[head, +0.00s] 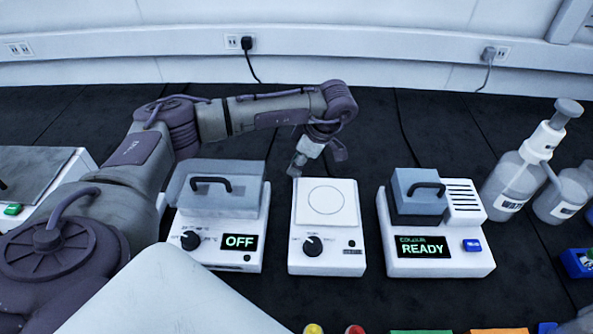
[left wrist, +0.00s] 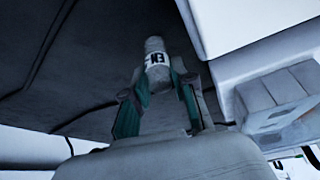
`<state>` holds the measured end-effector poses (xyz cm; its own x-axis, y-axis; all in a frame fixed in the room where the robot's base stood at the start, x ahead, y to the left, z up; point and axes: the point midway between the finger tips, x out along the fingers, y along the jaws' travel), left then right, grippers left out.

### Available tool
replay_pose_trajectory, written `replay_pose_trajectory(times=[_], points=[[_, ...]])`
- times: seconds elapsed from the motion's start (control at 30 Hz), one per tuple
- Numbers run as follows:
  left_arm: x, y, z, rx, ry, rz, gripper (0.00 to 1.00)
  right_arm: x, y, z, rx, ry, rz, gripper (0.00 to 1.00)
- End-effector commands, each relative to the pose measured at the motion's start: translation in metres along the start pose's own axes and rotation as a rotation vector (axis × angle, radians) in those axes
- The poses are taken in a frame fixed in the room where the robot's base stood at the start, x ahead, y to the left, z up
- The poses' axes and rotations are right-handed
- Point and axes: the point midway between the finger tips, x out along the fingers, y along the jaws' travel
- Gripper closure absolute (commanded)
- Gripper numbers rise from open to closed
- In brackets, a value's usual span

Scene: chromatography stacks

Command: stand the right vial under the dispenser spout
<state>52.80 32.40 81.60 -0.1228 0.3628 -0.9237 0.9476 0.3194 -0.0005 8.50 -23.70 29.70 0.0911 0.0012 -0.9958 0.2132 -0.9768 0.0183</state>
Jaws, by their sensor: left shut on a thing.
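My left gripper (head: 316,160) reaches in from the left above the dark bench, just behind the white plate device in the head view. In the left wrist view its two green-padded fingers (left wrist: 158,100) are closed on a pale cylindrical vial (left wrist: 157,60) with a white label and dark lettering, only partly readable. In the head view the held vial is too small to tell from the fingers. A pump-top dispenser bottle (head: 512,182) stands at the far right, apart from the gripper. My right gripper is not in view.
A plate device (head: 324,207) has a bare round top. A lidded box reading OFF (head: 217,245) is left of it; a device reading READY (head: 440,262) is right. Another bottle (head: 562,200) stands beside the dispenser. The bench behind the devices is mostly clear.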

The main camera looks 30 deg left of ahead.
Motion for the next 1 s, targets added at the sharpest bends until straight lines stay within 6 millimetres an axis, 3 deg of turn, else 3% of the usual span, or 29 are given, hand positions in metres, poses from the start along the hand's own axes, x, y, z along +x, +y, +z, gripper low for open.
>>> replay_pose_trajectory(times=[0.33, 0.57, 0.8, 1.0], points=[[-0.007, 0.001, -0.002, -0.001, -0.001, 0.003, 0.95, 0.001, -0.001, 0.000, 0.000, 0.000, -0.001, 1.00], [-0.041, 0.001, -0.016, -0.002, -0.002, 0.006, 0.95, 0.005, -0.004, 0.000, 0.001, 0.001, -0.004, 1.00], [-0.092, -0.013, 0.022, 0.003, -0.002, 0.006, 0.95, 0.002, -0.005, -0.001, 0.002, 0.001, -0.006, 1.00], [-0.124, -0.023, 0.046, 0.003, -0.001, 0.004, 0.95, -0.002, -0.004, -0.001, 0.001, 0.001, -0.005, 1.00]])
